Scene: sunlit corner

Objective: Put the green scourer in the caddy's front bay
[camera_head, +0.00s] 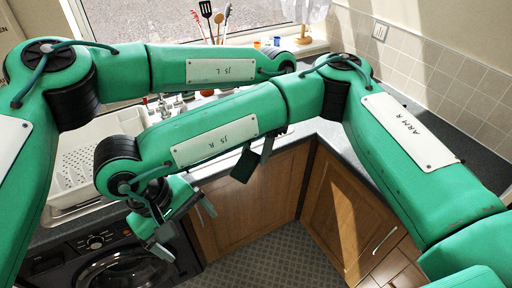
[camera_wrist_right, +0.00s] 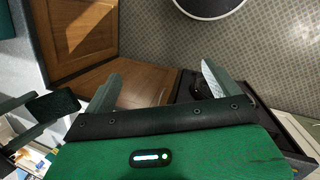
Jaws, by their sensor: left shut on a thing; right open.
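A dark green scourer (camera_head: 243,166) hangs in my left gripper (camera_head: 259,153), over the floor side of the counter edge. The jaws are shut on it, and my right forearm hides most of that hand. The scourer also shows as a dark block in the right wrist view (camera_wrist_right: 56,106), at the left. My right gripper (camera_head: 170,238) is open and empty, pointing down in front of the washing machine. Its two spread fingers show in the right wrist view (camera_wrist_right: 160,85). I cannot make out the caddy; my arms cover much of the counter.
A white dish rack (camera_head: 75,172) stands on the counter at left. A washing machine (camera_head: 95,262) and wooden cupboards (camera_head: 245,205) are below. Utensils (camera_head: 212,22) stand by the window. Small items (camera_head: 165,105) show partly behind my arms. The floor (camera_head: 270,260) is clear in front.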

